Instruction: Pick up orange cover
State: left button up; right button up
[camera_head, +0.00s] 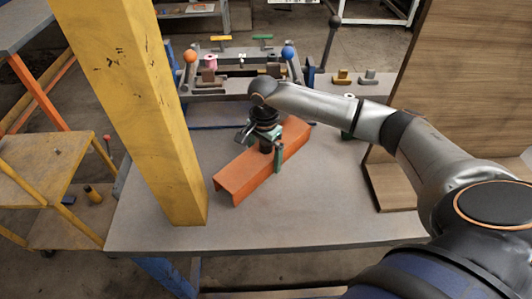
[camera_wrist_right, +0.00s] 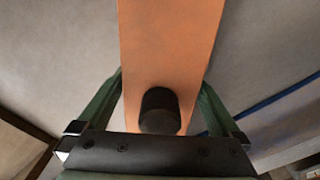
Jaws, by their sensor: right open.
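The orange cover (camera_head: 238,178) is a long channel-shaped piece lying diagonally on the grey table. In the right wrist view the orange cover (camera_wrist_right: 170,45) runs up the middle of the picture. My right gripper (camera_head: 266,147) is over the cover, with its green fingers pointing down. In the wrist view its fingers (camera_wrist_right: 161,84) are open, one along each side of the cover. A black knob (camera_wrist_right: 159,108) shows between the fingers, against the cover. Whether the fingers touch the cover's sides I cannot tell. My left gripper is not in view.
A thick yellow post (camera_head: 140,110) stands at the left of the grey table (camera_head: 310,222). A wooden panel (camera_head: 455,70) stands at the right. Behind is a fixture with an orange ball (camera_head: 190,56) and a blue ball (camera_head: 288,53). The table's front is clear.

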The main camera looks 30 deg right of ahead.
jog(key=c, duration=1.2)
jog(key=shift+r, duration=0.1)
